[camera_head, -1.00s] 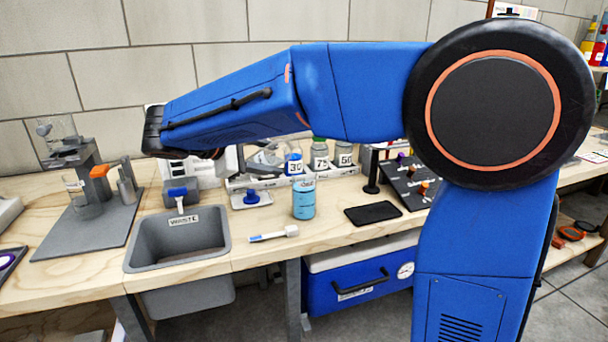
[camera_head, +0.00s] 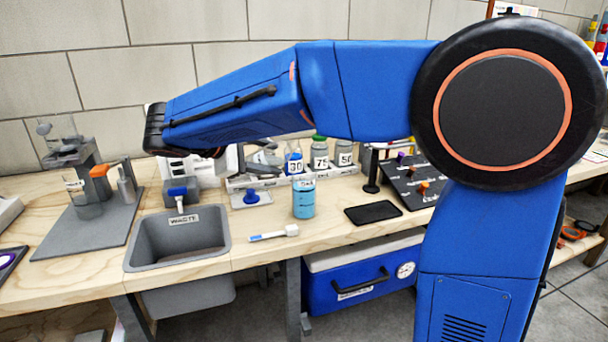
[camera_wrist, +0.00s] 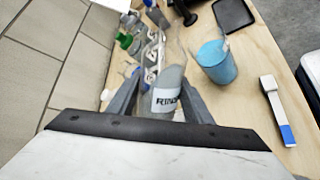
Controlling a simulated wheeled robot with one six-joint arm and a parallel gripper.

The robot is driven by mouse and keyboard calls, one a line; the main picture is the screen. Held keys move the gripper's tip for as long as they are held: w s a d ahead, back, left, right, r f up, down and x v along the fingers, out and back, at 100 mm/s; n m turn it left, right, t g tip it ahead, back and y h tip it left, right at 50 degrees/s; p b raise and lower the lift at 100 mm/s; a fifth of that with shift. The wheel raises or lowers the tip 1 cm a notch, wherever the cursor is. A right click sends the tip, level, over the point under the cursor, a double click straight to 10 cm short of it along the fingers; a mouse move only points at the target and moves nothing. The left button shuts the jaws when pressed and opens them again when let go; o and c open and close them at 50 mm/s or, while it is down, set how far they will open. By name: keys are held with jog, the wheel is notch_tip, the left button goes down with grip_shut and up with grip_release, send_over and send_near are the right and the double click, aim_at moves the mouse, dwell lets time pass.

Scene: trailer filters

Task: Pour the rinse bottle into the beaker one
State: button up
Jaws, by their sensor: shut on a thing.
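The grey rinse bottle (camera_wrist: 166,98), labelled "RINS…", is between the fingers of my gripper (camera_wrist: 160,88) in the wrist view. My gripper is shut on it, and the bottle's neck points away from the wrist. A clear beaker with blue liquid (camera_wrist: 217,62) stands just right of the bottle's neck, apart from it in that picture. In the head view this beaker (camera_head: 303,200) stands upright on the bench, its label too small to read surely. The arm hides my gripper and the bottle there. Whether liquid is flowing cannot be told.
A grey waste sink (camera_head: 178,240) is left of the beaker. A white and blue brush-like tool (camera_head: 274,234) and a black pad (camera_head: 372,212) lie near it. Several numbered bottles stand in a rack (camera_head: 265,183) behind. Glassware on a grey stand (camera_head: 88,225) is at the left.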

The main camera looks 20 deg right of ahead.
jog(key=shift+w+a+f+m+t+y+p, duration=0.15)
jog(key=shift+w+a+m+t+y+p, duration=0.05)
jog(key=shift+m+t+y+p, duration=0.45)
dwell(3.3)
jog(key=shift+s+d+r+m+t+y+p, duration=0.1)
jog(key=shift+d+r+m+t+y+p, duration=0.15)
jog(key=shift+r, duration=0.45)
jog(key=shift+s+r+m+t+y+p, duration=0.1)
jog(key=shift+r+m+y, duration=0.2)
jog(key=shift+r, duration=0.4)
dwell(1.1)
jog(key=shift+f+m, duration=0.1)
jog(key=shift+m, duration=0.2)
dwell(1.2)
